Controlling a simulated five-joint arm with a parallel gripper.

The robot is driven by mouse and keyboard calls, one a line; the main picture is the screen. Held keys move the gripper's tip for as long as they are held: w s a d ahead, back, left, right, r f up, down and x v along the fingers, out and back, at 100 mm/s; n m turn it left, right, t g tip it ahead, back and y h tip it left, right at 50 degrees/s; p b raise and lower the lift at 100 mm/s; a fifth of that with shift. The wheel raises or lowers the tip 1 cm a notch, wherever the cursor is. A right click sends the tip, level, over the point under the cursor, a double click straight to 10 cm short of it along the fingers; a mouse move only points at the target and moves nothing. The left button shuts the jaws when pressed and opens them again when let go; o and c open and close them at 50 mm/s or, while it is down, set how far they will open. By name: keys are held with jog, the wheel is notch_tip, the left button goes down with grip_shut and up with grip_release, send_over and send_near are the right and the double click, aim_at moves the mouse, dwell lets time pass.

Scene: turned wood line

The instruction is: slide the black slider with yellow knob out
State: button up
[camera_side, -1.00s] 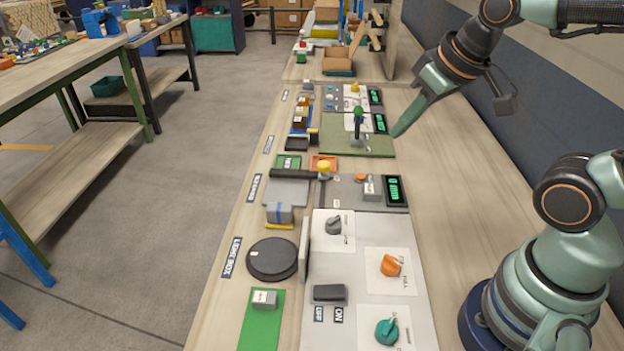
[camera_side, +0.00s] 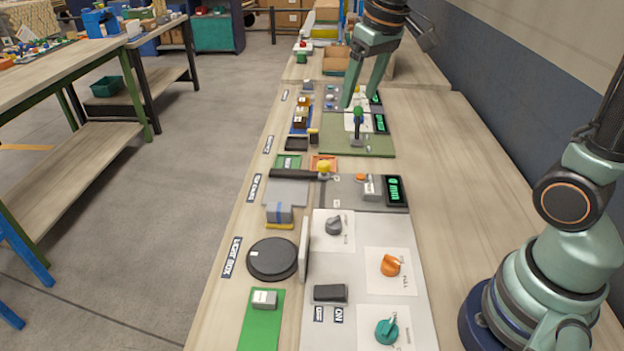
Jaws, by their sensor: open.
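The black slider (camera_side: 290,173) is a dark flat bar lying across the near-middle panel, with a yellow knob (camera_side: 324,167) at its right end. A display reading about 0 mm (camera_side: 396,190) sits to its right. My gripper (camera_side: 360,99) is open, with its fingers pointing down above the farther panel, near the green-knobbed lever (camera_side: 358,112). It is well beyond the yellow knob and holds nothing that I can see. The gripper partly hides the farther panel's small parts.
A grey block with blue tape (camera_side: 280,213) stands near the slider's left part. Closer are a dark round disc (camera_side: 273,259), an orange knob (camera_side: 390,265) and a teal knob (camera_side: 386,330). An open cardboard box (camera_side: 338,62) stands behind.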

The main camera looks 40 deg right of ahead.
jog(key=w+d+f+g, duration=0.1)
jog(key=w+f, duration=0.2)
jog(key=w, duration=0.3)
jog(key=g, duration=0.2)
send_near(324, 163)
notch_tip(324, 163, down, 8)
jog(key=shift+d+f, duration=0.1)
jog(key=shift+f, duration=0.15)
grip_shut()
jog(key=shift+r, duration=0.1)
dwell(1.1)
